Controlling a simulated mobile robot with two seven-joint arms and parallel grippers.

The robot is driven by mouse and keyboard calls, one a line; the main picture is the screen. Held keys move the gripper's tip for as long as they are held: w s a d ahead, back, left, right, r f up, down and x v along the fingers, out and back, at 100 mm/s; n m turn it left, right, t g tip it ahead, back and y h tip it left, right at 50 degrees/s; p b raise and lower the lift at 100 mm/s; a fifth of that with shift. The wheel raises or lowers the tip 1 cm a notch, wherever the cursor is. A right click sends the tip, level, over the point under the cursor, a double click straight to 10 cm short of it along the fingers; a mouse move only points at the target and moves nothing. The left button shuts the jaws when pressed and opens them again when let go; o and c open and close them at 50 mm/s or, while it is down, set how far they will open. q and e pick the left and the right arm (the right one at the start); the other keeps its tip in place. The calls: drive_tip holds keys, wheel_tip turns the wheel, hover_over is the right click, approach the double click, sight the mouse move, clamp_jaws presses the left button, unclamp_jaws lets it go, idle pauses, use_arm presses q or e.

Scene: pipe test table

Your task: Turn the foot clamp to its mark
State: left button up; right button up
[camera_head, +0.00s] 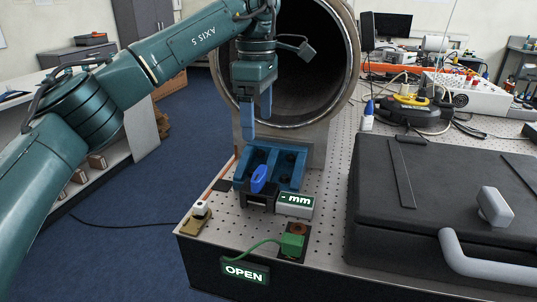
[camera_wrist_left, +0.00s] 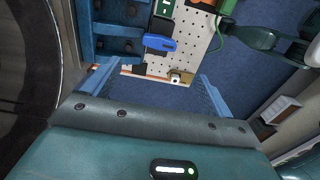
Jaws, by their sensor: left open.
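A blue fixture (camera_head: 287,165) stands on the perforated table below the large pipe mouth. A bright blue lever (camera_head: 259,179) sits on its front; it also shows in the left wrist view (camera_wrist_left: 160,42). The lever looks like the foot clamp, but I see no clear mark for it. My left gripper (camera_head: 256,126) is open and empty, with its fingers pointing down above the fixture. In the left wrist view its two fingers (camera_wrist_left: 157,72) are wide apart, and the lever lies beyond them, untouched. My right gripper is not in view.
The large pipe (camera_head: 340,60) stands close behind my left gripper. A display reading "- mm" (camera_head: 295,204) and a green connector (camera_head: 291,244) are near the fixture. A small brass block (camera_head: 197,222) sits at the left corner. A black case (camera_head: 440,185) fills the right side.

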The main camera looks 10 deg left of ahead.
sight(259, 173)
use_arm(q)
wheel_tip(259, 173, down, 13)
idle(0.5)
drive_tip(key=shift+c, duration=0.3)
drive_tip(key=c, duration=0.9)
